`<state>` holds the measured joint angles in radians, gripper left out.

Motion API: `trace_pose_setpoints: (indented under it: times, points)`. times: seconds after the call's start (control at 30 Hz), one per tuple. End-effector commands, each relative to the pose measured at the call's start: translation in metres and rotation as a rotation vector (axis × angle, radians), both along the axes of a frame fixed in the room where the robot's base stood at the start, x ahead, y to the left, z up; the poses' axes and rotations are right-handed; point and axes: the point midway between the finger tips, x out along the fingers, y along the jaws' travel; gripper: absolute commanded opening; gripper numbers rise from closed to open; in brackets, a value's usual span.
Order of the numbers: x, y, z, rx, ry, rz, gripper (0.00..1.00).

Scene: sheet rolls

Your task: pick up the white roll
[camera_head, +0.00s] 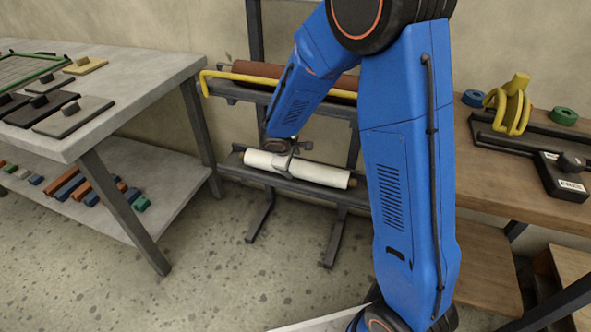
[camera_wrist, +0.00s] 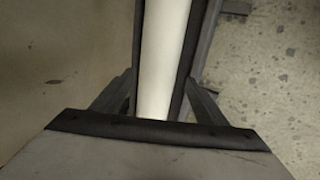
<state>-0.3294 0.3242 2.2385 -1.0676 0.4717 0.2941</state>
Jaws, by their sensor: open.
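The white roll (camera_head: 318,172) lies lengthwise on the lower shelf of a dark metal rack in the head view. My gripper (camera_head: 288,165) is at the left-middle part of the roll, with a finger showing in front of it. In the wrist view the white roll (camera_wrist: 162,60) runs from the top edge down to the gripper body. The fingers of my gripper (camera_wrist: 158,100) stand apart, one on each side of the roll. My gripper is open. I cannot tell whether the fingers touch the roll.
A brown roll (camera_head: 250,70) and a yellow bar (camera_head: 225,76) are on the rack's upper shelf (camera_head: 232,92), just above. A grey table (camera_head: 150,85) stands at left, a wooden bench (camera_head: 500,190) at right. Bare floor (camera_head: 225,260) lies in front of the rack.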

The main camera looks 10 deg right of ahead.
Motion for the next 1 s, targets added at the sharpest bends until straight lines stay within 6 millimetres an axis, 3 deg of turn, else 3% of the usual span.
trace_pose_setpoints:
  times: [0.23, 0.57, 0.9, 1.0]
  points:
    - [0.006, -0.005, -0.012, -0.001, 0.002, -0.001, 0.67]
    - [0.021, -0.017, -0.045, -0.001, 0.002, 0.000, 0.67]
    - [0.024, -0.019, -0.049, 0.001, 0.001, 0.000, 0.67]
    - [0.024, -0.019, -0.049, 0.001, 0.001, 0.000, 0.43]
